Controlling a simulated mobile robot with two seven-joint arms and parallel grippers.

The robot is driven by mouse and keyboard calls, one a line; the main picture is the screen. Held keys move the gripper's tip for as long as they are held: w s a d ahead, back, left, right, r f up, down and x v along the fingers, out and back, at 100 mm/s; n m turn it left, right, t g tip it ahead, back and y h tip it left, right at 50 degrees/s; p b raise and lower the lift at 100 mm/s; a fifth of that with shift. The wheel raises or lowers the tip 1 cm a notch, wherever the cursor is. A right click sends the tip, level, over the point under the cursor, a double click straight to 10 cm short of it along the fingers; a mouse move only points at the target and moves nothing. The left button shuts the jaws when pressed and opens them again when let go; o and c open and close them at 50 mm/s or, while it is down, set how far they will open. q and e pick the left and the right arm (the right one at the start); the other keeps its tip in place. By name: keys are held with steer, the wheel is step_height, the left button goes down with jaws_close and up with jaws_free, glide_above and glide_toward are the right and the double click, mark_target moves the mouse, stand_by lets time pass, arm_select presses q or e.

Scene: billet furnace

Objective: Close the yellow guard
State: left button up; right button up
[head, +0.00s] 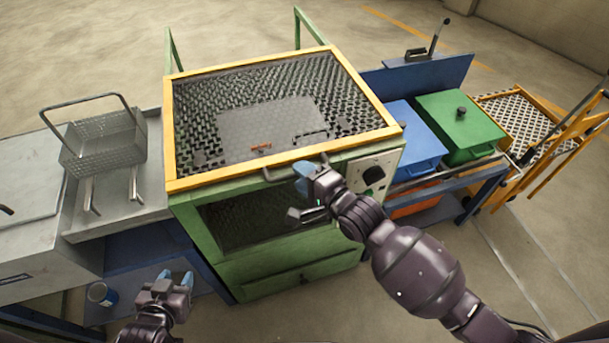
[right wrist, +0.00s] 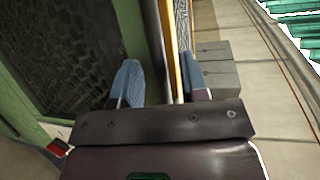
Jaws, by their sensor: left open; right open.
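The yellow guard (head: 280,167) is a yellow frame with dark mesh on top of the green furnace (head: 280,277). It lies across the top, its front edge close to the green front; I cannot tell whether it rests fully down. A grey bar handle (head: 281,177) sits at its front edge. My right gripper (head: 305,172) is open at the right end of this handle. In the right wrist view its blue fingertips (right wrist: 161,80) stand on either side of the yellow edge (right wrist: 176,70); contact is unclear. My left gripper (head: 175,279) is open and empty, low in front of the furnace's left side.
A wire basket (head: 103,142) stands on the grey bench at left. A blue can (head: 101,293) is on a lower shelf. Blue (head: 413,128) and green (head: 462,122) lidded boxes stand at right, beside a yellow-railed cart (head: 570,150). Floor in front right is clear.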

jaws_close()
steer(key=shift+s+d+f+p, duration=0.1)
steer(key=shift+s+d+p, duration=0.1)
steer(key=shift+s+p, duration=0.35)
steer(key=shift+s+d+f+p, duration=0.15)
steer(key=shift+s+p, duration=0.2)
steer(key=shift+s, duration=0.3)
